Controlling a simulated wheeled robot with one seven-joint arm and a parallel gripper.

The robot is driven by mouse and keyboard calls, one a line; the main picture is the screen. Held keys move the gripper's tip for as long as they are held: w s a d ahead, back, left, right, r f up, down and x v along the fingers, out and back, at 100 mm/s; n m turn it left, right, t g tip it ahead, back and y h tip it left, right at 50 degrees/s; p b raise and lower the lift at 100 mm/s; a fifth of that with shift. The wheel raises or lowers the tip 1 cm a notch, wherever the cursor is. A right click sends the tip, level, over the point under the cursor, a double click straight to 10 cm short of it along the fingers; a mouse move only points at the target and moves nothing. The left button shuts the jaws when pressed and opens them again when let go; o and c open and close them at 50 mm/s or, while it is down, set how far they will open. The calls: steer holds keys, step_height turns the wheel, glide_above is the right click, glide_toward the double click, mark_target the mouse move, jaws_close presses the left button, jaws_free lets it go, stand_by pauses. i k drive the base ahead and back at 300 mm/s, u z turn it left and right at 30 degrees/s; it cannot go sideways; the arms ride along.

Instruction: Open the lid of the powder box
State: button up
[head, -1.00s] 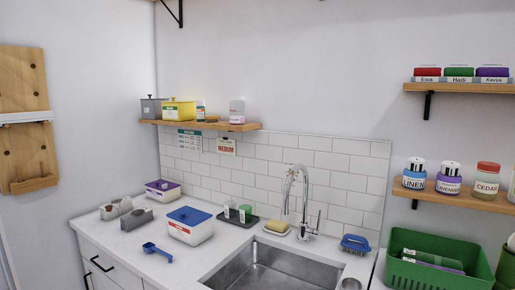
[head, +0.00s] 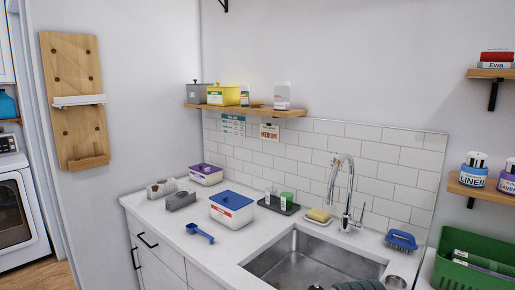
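A white box with a blue lid (head: 231,209) stands on the counter left of the sink, its lid shut. A smaller white box with a purple lid (head: 206,174) stands behind it near the tiled wall, also shut. The labels on both are too small to read, so I cannot tell for sure which is the powder box. A blue scoop (head: 200,233) lies on the counter in front of the blue-lidded box.
The sink (head: 300,264) with its tap (head: 344,190) is to the right. Two grey holders (head: 180,200) stand left of the boxes, and a dark tray (head: 278,206) right. A shelf (head: 250,112) with containers hangs above. The counter's front left is clear.

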mark_target(231, 200)
steer(key=k, duration=0.6)
steer(key=u, duration=0.9)
steer(key=i, duration=0.7)
steer(key=u, duration=0.65)
steer(key=i, duration=0.85)
steer(key=z, duration=0.85)
steer(key=i, duration=0.65)
steer(key=z, duration=0.7)
